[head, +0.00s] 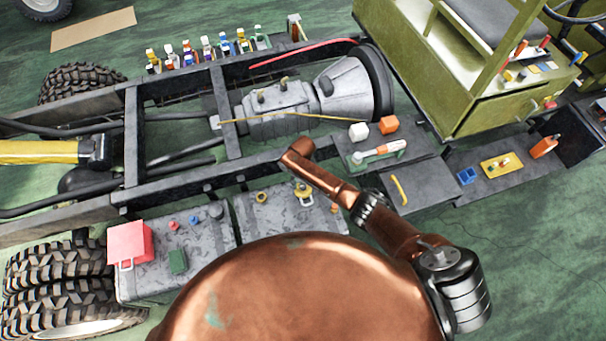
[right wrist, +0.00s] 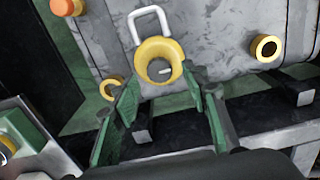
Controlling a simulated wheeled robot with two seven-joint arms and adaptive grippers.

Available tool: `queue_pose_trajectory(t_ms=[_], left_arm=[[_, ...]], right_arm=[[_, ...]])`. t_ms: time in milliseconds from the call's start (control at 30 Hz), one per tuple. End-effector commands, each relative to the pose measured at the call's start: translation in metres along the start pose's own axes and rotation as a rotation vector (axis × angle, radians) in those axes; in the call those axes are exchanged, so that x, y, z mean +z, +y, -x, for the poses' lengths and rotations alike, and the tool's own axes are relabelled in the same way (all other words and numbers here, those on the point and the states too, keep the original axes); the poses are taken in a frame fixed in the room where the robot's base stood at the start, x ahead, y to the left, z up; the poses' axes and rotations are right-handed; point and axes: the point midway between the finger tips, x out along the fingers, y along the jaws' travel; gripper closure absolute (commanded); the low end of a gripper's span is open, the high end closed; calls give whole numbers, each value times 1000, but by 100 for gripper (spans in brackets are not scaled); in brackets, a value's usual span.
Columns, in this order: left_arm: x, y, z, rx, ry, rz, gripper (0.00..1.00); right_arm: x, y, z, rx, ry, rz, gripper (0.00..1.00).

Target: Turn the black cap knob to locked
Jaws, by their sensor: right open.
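The black cap knob (right wrist: 159,69) sits inside a yellow ring (right wrist: 148,50) on a grey metal tank, with a small white mark pointing right in the right wrist view. A pale shackle-shaped loop (right wrist: 150,20) rises behind the ring. In the head view the yellow ring (head: 303,190) is on the right-hand tank. My right gripper (right wrist: 163,88) is open, its green-padded fingers on either side of the knob's line. The knob lies between and just beyond the fingertips; I cannot tell whether they touch the ring. My left gripper is not in view.
The tank (head: 275,222) also carries another yellow ring (head: 262,197) and an orange cap (right wrist: 65,7). A dark chassis rail (head: 215,180) runs behind it. A second tank (head: 200,260) with a red box (head: 130,243) stands left. My copper arm and body cover the lower middle.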

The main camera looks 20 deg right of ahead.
Motion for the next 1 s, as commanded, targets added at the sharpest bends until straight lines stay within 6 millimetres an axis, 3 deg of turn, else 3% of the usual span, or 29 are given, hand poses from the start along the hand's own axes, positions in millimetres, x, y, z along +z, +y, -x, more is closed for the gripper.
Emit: queue_pose_trajectory(t_ms=[300,500,1000], left_arm=[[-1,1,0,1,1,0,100],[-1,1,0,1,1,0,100],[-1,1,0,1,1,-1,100]], right_arm=[[-1,0,65,-2,4,0,59],[0,0,91,0,1,0,59],[0,0,99,0,0,-1,59]])
